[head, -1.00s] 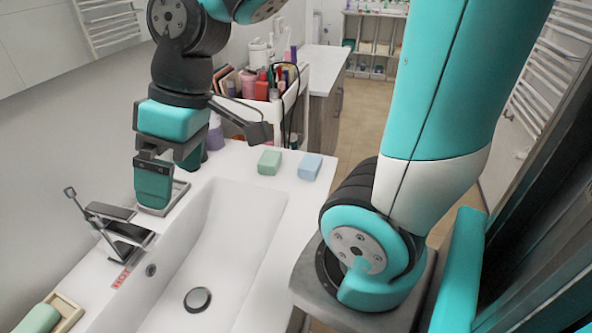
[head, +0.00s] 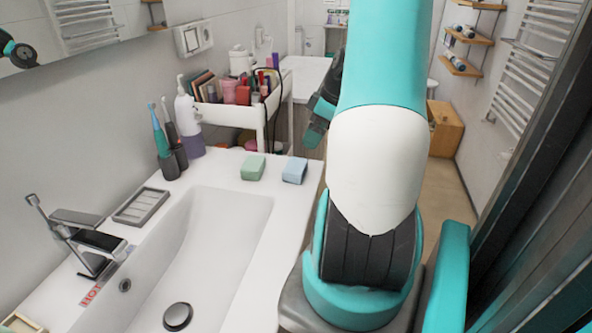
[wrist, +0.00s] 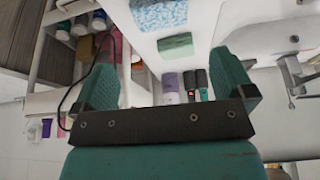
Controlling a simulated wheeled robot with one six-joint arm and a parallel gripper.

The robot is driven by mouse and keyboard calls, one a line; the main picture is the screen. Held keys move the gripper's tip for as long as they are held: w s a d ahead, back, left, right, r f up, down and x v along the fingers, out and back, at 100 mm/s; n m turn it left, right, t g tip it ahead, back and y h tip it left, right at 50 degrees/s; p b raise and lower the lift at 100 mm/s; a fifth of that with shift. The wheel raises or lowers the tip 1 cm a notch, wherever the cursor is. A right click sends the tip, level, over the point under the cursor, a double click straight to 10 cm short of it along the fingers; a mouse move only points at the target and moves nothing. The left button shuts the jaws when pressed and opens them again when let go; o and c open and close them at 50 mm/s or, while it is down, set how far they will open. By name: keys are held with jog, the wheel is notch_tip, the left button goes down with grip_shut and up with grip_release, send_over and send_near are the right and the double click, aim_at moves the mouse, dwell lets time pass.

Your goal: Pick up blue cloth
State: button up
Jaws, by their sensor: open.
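The blue cloth (head: 295,170) is a small light-blue folded block on the white counter behind the sink, near its right edge. In the wrist view the blue cloth (wrist: 158,14) shows at the top, cut by the frame edge. A similar green cloth (head: 253,167) lies just left of it; it also shows in the wrist view (wrist: 177,45). My gripper (head: 318,128) is partly hidden behind my arm in the head view, just right of the blue cloth. In the wrist view my gripper (wrist: 166,62) has its teal fingers wide apart, with nothing held between them.
The white sink (head: 205,240) and faucet (head: 85,240) are at the left. Toothbrushes (head: 166,140) and a pump bottle (head: 187,117) stand behind it. A cart (head: 235,113) full of cosmetics is beyond the counter. A towel radiator (head: 535,80) is on the right wall.

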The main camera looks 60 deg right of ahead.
aim_at(296, 165)
jog(key=p+x, duration=0.1)
jog(key=x, duration=0.7)
jog(key=shift+r, duration=0.1)
jog(key=p+x, duration=0.1)
jog(key=x, duration=0.4)
jog(key=shift+w+f+p, duration=0.25)
jog(key=shift+w+p, duration=0.05)
jog(key=shift+p, duration=0.1)
jog(key=c, duration=0.7)
